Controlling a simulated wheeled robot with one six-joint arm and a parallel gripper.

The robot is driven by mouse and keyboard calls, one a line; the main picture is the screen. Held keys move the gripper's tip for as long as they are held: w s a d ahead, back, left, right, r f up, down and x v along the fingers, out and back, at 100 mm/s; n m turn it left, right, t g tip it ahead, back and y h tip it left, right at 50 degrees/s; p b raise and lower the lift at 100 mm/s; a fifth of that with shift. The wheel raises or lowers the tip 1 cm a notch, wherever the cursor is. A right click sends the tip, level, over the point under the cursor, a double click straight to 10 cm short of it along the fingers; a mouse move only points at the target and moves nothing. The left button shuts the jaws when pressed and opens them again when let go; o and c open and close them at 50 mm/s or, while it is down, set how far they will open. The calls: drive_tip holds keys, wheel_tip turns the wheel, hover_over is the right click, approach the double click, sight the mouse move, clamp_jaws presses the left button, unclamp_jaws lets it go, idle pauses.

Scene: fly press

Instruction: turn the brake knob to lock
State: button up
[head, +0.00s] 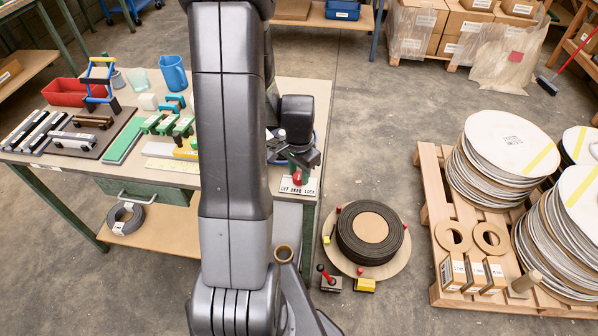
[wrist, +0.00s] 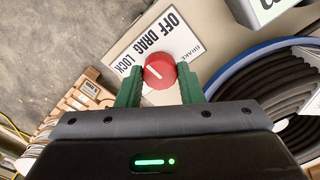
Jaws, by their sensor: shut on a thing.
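The red brake knob (wrist: 160,71) stands on a white label plate (wrist: 133,43) reading OFF, DRAG, LOCK and BRAKE. My gripper (wrist: 160,84) has its green fingers on either side of the knob and is shut on it. The knob's short white line slants to the upper left in the wrist view, towards the DRAG and LOCK end of the lettering; its exact setting is hard to tell. In the head view the knob (head: 297,177) and plate (head: 299,188) are at the bench's right front corner, under my gripper (head: 298,167).
A blue-rimmed dark coil (wrist: 290,95) lies close to the right of my gripper in the wrist view. The bench (head: 150,180) holds tools and blocks to the left. A black coil on a round board (head: 370,238) and a loaded pallet (head: 438,205) stand on the floor to the right.

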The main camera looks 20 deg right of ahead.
sight(299, 175)
drive_tip(key=n+b, duration=0.1)
drive_tip(key=n, duration=0.3)
drive_tip(key=shift+b, duration=0.3)
drive_tip(key=shift+n+b, duration=0.55)
drive_tip(key=shift+n, duration=1.65)
drive_tip(key=o, duration=1)
drive_tip(key=shift+c, duration=0.2)
wheel_tip(299, 175, up, 14)
drive_tip(key=shift+p, duration=0.3)
drive_tip(key=shift+f, duration=0.15)
